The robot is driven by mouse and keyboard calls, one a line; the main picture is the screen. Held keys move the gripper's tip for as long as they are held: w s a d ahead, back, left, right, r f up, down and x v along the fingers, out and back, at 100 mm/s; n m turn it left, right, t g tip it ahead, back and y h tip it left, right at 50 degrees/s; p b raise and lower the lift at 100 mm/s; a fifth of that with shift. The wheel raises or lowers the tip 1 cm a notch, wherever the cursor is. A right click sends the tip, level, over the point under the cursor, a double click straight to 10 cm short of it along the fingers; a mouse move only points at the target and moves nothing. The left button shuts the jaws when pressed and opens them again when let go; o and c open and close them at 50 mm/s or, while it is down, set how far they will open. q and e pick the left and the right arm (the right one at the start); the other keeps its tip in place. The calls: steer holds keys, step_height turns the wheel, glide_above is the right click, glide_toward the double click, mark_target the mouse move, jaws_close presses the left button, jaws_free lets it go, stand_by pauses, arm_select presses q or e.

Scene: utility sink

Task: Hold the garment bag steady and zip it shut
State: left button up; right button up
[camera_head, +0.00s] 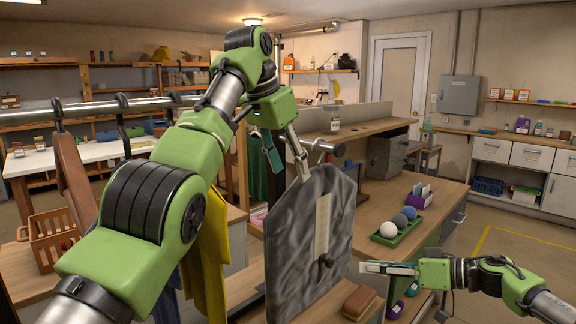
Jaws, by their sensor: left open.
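The garment bag (290,235) is a grey, mottled panel standing upright in the middle, below the end of a metal rail. A pale vertical strip (322,222) runs down its front, with a dark knob-like pull (326,260) at the strip's lower end. My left gripper (287,163) is open at the bag's top edge, one finger reaching to the top; I cannot tell whether it touches. My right gripper (364,267) is right of the bag's lower part, apart from the pull. Its fingers are seen edge-on, so their opening is unclear.
A wooden counter (440,198) behind the bag holds a green tray (398,232) with several balls. A brown block (360,301) lies near the bag's lower right. Yellow cloth (212,262) hangs left of the bag. An orange crate (48,238) stands at far left.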

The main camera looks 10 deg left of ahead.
mark_target(303, 212)
arm_select(q)
steer(key=shift+f, duration=0.4)
steer(key=x, duration=1.3)
steer(key=shift+d, duration=0.1)
